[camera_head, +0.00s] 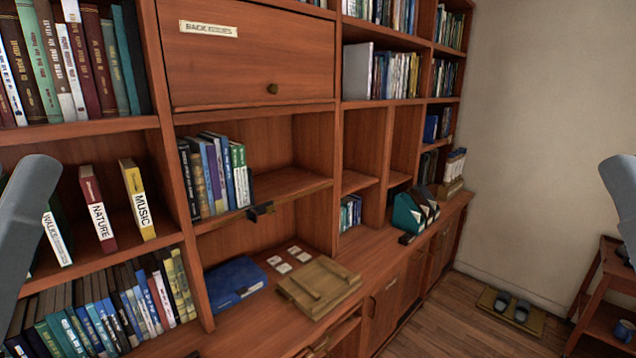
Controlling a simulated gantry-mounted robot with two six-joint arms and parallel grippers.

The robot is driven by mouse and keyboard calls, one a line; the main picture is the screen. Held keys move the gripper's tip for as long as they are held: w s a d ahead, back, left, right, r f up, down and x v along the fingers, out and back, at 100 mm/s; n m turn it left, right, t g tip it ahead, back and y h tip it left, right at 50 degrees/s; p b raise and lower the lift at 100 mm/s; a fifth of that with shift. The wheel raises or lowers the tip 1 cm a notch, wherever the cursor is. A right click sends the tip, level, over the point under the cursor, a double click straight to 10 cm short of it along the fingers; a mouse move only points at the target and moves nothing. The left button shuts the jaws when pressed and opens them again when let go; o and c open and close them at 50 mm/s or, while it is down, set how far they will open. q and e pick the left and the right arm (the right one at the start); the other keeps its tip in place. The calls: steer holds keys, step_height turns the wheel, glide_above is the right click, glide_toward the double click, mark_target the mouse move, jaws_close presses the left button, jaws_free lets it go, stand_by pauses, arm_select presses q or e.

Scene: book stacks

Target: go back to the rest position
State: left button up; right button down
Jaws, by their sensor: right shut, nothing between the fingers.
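My right arm (624,185) comes in at the right edge as a grey link. My right gripper (629,254) shows only as a small dark part at that edge, beside the small wooden stand; it is shut and holds nothing. My left arm (28,205) shows as a grey link at the left edge, in front of the bookshelf (95,131). My left gripper is out of view.
Upright NATURE (99,210) and MUSIC (139,200) books stand on the left shelf. A small wooden stand (602,290) is at right; open floor (470,320) lies between.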

step_height(320, 180, up, 29)
steer(key=p, duration=2.6)
step_height(320, 180, down, 61)
steer(key=b, duration=6.1)
